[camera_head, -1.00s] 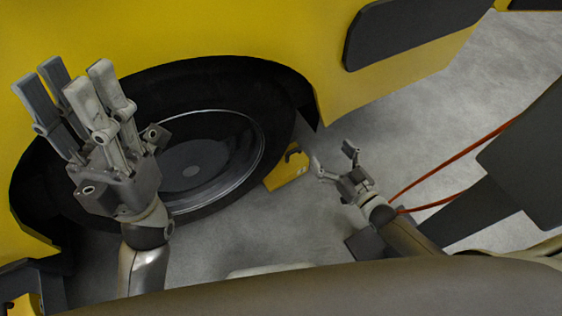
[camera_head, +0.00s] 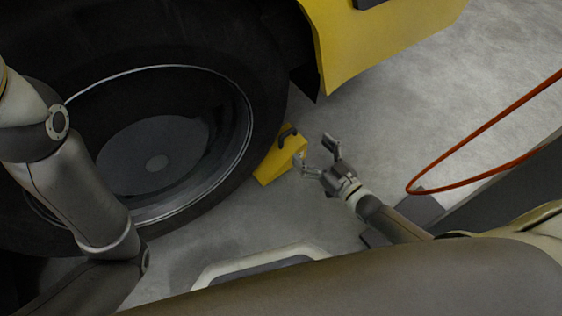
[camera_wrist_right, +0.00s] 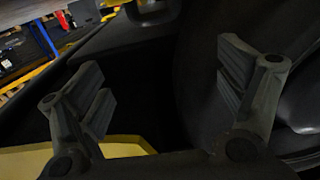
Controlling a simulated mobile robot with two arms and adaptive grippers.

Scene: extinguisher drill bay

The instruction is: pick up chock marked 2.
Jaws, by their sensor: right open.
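A yellow chock (camera_head: 279,157) with a black handle on top sits on the floor against the right lower side of the big black tyre in the head view. I cannot read a number on it. My right gripper (camera_head: 316,151) is open and empty, just right of the chock, with one fingertip close to its right side. I cannot tell whether they touch. In the right wrist view both fingers of the right gripper (camera_wrist_right: 163,85) stand wide apart, and a yellow surface lies at the lower left, partly hidden. My left arm shows at the left; its gripper is outside the picture.
The wheel (camera_head: 160,150) of a yellow vehicle (camera_head: 385,35) fills the upper left. An orange-red hose (camera_head: 480,135) loops at the right beside a dark panel. A pale-rimmed item (camera_head: 260,262) lies at bottom centre. Grey floor (camera_head: 440,90) is clear beyond the right gripper.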

